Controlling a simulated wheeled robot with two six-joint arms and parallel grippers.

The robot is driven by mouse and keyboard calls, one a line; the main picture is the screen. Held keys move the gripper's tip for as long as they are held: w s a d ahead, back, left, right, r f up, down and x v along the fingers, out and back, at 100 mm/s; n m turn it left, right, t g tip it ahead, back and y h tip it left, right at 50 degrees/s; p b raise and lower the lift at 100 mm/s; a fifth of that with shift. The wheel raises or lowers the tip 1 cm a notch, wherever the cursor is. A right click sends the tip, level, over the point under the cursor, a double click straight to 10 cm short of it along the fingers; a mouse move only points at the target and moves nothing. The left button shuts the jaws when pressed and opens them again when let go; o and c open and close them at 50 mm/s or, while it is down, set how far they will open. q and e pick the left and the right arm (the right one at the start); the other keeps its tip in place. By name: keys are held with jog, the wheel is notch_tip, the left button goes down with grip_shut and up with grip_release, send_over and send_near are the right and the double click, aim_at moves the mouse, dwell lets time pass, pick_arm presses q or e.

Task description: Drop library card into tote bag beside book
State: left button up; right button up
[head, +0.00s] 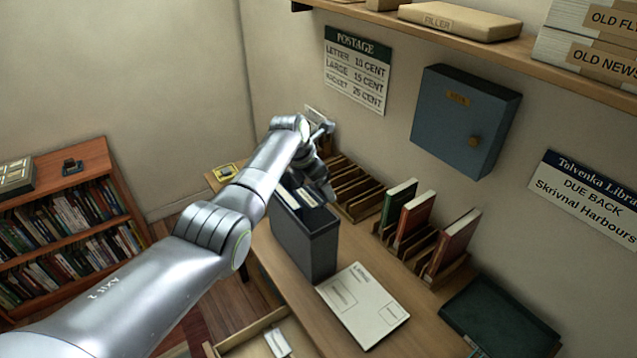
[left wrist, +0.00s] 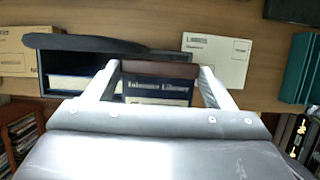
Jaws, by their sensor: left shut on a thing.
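My left gripper (head: 327,188) hangs over the dark grey open-topped tote bag (head: 305,245) on the desk. In the left wrist view its fingers (left wrist: 158,75) are shut on a dark blue card (left wrist: 160,92) with white library lettering; a brown strip shows at its far edge. The tote bag (left wrist: 90,43) shows behind and left of the fingers, with a blue-covered, pale-edged book (left wrist: 80,82) inside. I cannot tell from these views how far the card sits above or inside the bag's opening. My right gripper is not in view.
A white envelope (head: 362,303) lies right of the bag. Behind are a wooden slotted rack (head: 352,190) and book stands holding a green book (head: 398,203) and a red book (head: 455,238). A dark green folder (head: 500,318) lies at the right. A blue wall cabinet (head: 465,120) hangs above.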

aim_at(318, 193)
pick_arm(q)
jog(key=shift+d+r, duration=0.1)
jog(key=shift+r, duration=0.05)
jog(key=shift+f+b, duration=0.85)
jog(key=shift+f, duration=1.05)
jog(key=shift+f+b, duration=0.65)
jog(key=shift+f, duration=0.3)
jog(key=o, duration=1)
jog(key=shift+c, duration=0.2)
